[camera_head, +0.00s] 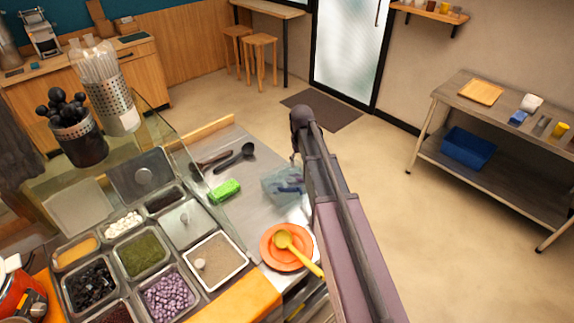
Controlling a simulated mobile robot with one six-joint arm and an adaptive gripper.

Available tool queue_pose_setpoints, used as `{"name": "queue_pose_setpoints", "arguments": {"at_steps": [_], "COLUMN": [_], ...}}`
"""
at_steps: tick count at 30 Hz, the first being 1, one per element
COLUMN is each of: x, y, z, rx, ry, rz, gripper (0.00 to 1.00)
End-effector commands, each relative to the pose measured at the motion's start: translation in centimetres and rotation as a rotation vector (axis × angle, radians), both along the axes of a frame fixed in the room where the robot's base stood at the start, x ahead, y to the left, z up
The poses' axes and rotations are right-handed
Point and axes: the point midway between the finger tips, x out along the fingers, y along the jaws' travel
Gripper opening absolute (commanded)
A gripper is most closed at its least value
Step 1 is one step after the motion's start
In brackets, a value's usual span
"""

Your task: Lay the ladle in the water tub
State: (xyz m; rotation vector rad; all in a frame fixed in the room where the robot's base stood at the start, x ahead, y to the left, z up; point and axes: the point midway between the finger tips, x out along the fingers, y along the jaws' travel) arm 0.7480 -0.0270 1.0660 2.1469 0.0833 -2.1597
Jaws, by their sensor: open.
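A clear, bluish water tub (270,188) stands on the steel counter, partly hidden behind my arm. Something dark blue shows inside it, too unclear to name. A black ladle (236,158) lies on the counter behind the tub, to its left. A dark brown utensil (211,161) lies just left of that ladle. A yellow ladle-like spoon (298,252) rests on an orange plate in front of the tub, its handle pointing down right. My gripper (294,160) is small and mostly hidden by my arm, near the tub's far right side. It is open, and I see nothing held.
A green block (225,190) lies left of the tub. The orange plate (268,257) is near the counter's front edge. Several topping pans and a glass guard (180,135) fill the left. A steel shelf table (450,95) with a blue bin (468,147) stands far right.

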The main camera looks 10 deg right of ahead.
Motion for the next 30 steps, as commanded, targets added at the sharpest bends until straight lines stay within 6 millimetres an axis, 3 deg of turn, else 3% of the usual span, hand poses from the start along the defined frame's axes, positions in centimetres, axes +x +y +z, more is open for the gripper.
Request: {"name": "queue_pose_setpoints", "arguments": {"at_steps": [30], "x": [-1.1], "y": [6.3], "z": [-0.8], "rx": [-0.020], "ry": [-0.145], "rz": [-0.555], "gripper": [0.72]}}
